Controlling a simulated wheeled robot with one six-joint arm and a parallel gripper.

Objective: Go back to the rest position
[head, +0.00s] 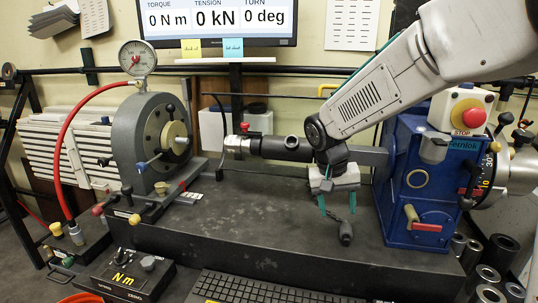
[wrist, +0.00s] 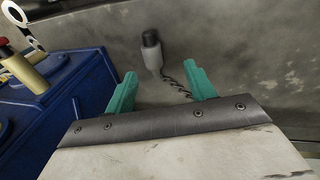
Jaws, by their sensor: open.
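A small dark and grey plug-like piece (head: 345,233) on a twisted cord is just below the fingers in the head view. In the wrist view this piece (wrist: 152,52) shows beyond the fingertips, with its cord running behind the right finger. I cannot tell how far it is from the fingertips.
The blue machine (head: 408,190) with a red stop button (head: 473,117) stands close on the right. A grey round clamp housing (head: 150,140) with a gauge (head: 137,57) stands left. A keyboard (head: 255,288) lies in front. The dark bench top (head: 250,215) between is mostly clear.

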